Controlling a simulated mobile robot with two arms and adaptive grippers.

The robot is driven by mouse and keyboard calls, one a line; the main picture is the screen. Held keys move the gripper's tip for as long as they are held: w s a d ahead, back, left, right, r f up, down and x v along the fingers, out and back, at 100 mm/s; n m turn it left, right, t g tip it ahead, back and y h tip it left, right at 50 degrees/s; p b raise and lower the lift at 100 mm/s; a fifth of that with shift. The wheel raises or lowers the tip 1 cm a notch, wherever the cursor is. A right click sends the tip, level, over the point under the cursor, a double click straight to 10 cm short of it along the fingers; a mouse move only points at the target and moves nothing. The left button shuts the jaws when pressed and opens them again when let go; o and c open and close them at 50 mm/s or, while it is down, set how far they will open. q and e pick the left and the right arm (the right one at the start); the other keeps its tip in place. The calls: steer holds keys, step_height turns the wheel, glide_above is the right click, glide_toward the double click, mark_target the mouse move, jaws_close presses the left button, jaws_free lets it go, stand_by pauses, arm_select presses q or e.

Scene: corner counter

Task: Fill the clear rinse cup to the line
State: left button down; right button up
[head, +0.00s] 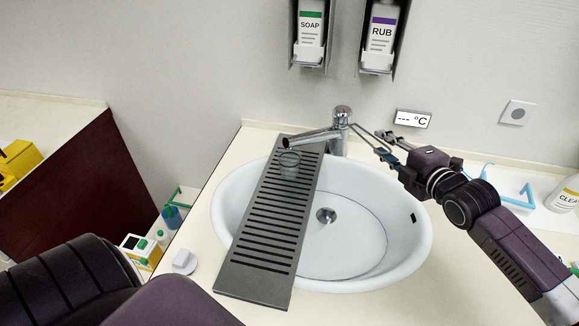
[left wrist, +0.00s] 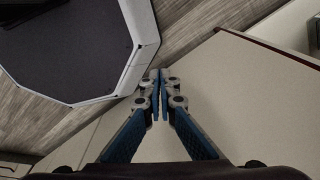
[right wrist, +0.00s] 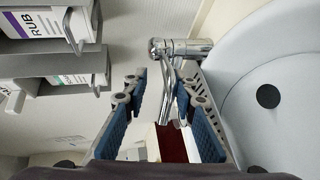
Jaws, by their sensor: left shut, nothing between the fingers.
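The clear cup (head: 289,163) stands on the dark slatted rack (head: 252,284) laid across the white basin (head: 424,240). It is directly under the spout of the chrome tap (head: 310,137); its fill line and any water in it are too small to tell. My right gripper (head: 370,141) is at the right of the tap with fingers apart. In the right wrist view the tap (right wrist: 187,46) shows ahead of the open fingers (right wrist: 160,85); I cannot tell whether they touch it. My left gripper (left wrist: 160,82) is shut and empty, away from the sink.
Soap (head: 310,30) and rub (head: 382,32) dispensers hang on the wall above. A display (head: 412,118) reads "--- °C". A small grey-white object (head: 185,262) lies on the counter left of the rack.

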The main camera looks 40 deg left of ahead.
steer(key=shift+w+a+r, duration=0.1)
steer(key=shift+a+r, duration=0.05)
steer(key=shift+r, duration=0.7)
steer(key=shift+f, duration=0.1)
stand_by(3.5)
steer(key=shift+s+d+f+b, duration=0.2)
steer(key=shift+f+b, duration=0.2)
steer(key=shift+f, duration=0.4)
steer(key=shift+s+d+f+b, duration=0.15)
steer(key=shift+f+b, duration=0.25)
steer(key=shift+f, duration=0.4)
steer(key=shift+w, duration=0.1)
stand_by(1.8)
